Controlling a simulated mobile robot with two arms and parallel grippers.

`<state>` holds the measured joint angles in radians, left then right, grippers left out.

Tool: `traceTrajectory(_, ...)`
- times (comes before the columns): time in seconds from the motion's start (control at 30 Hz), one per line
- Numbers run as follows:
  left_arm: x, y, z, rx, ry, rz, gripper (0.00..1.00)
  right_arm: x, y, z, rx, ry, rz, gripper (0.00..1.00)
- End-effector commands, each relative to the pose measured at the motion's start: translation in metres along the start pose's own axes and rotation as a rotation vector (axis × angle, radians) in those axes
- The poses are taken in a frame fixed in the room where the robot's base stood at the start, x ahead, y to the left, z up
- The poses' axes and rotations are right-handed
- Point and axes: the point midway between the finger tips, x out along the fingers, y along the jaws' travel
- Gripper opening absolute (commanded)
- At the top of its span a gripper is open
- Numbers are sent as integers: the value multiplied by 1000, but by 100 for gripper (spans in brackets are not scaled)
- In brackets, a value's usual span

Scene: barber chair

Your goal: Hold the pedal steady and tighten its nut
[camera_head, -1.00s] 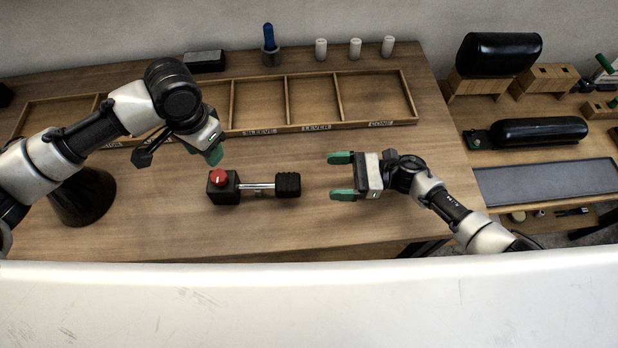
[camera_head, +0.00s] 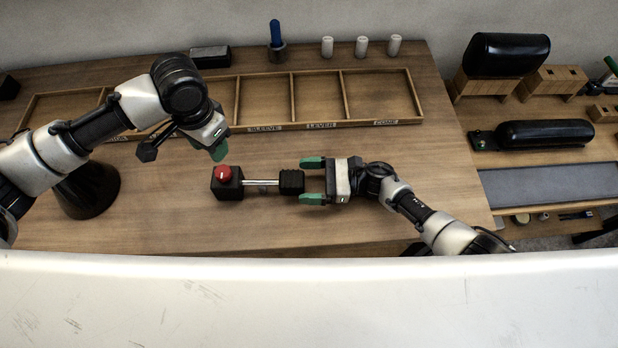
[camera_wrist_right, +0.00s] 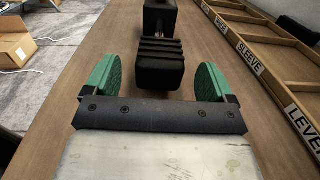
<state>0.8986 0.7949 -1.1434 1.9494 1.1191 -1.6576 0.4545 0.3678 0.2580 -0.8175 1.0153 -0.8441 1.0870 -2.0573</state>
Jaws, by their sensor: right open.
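The pedal's black ribbed pad (camera_head: 291,181) lies on the table at the right end of a metal rod (camera_head: 261,182). The rod runs left into a black block (camera_head: 229,190) with a red knob (camera_head: 223,173) on top. I cannot make out a separate nut. My right gripper (camera_head: 309,180) is open, its green fingertips at the pad's right end. In the right wrist view the pad (camera_wrist_right: 160,65) sits between the fingers, with a gap on each side. My left gripper (camera_head: 217,150) hangs above and behind the block, apart from it; its finger gap is hidden.
A labelled wooden tray (camera_head: 265,128) with several compartments lies behind the pedal; the compartments I see are empty. A blue-handled tool (camera_head: 275,34) and white cylinders (camera_head: 361,46) stand at the back. Black cushions (camera_head: 545,134) are on the right. The table front is clear.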

Motion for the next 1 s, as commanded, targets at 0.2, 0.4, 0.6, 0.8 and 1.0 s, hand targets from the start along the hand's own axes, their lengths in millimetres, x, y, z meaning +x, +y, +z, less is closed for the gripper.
traceTrajectory(0.2, 0, 0, 0, 0, 0, 0, 43, 0, 0, 0, 0, 0, 0, 56)
traceTrajectory(0.4, 0, 0, 0, 0, 0, 0, 43, 0, 0, 0, 0, -1, 0, 25)
traceTrajectory(0.6, 0, 0, 0, 0, 0, 0, 43, 0, 0, 0, 0, -1, 0, 70)
traceTrajectory(0.8, 0, 0, 0, 0, 0, 0, 43, 0, 0, 0, 0, -1, 0, 84)
traceTrajectory(1.0, 0, 0, 0, 0, 0, 0, 43, -2, 0, 0, 0, 0, -1, 84)
